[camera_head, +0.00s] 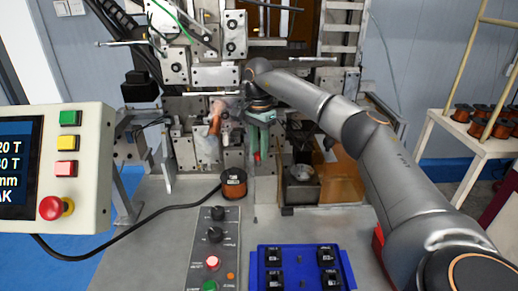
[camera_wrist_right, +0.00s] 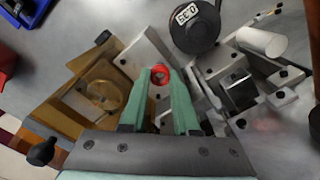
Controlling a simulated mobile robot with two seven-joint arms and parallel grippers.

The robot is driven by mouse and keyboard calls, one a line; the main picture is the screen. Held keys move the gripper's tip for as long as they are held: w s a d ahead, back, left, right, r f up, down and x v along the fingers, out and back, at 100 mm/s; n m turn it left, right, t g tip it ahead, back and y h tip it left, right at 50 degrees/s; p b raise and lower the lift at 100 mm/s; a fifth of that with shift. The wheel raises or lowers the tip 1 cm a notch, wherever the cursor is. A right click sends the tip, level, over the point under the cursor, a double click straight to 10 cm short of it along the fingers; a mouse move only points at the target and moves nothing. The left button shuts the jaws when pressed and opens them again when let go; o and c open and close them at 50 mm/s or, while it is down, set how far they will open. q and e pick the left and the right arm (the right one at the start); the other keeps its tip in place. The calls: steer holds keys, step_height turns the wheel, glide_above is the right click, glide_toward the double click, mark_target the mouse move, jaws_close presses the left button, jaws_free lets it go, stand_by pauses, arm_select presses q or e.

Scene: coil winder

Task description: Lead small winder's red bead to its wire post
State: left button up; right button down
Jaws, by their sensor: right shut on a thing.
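My right gripper (camera_head: 257,148) reaches down in front of the small winder, with its green fingers pointing toward the bench. In the right wrist view its fingertips (camera_wrist_right: 160,76) are closed around the red bead (camera_wrist_right: 161,74), a small ring with a dark hole. In the head view a bit of red (camera_head: 257,157) shows at the fingertips. The winder (camera_head: 205,75) is a grey metal machine with plates, bolts and arms. I cannot pick out the wire post with certainty, and no wire to the bead is clear. My left gripper is not in view.
A dark spool with copper wire (camera_head: 234,183) stands on the bench left of the gripper. A control strip (camera_head: 213,245), blue tray (camera_head: 300,270) and display panel (camera_head: 55,170) are nearer.

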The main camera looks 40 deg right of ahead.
steer(key=shift+f, duration=0.2)
steer(key=shift+f, duration=0.95)
steer(key=c, duration=0.6)
jaws_free()
step_height(320, 180, up, 12)
steer(key=shift+r, duration=0.25)
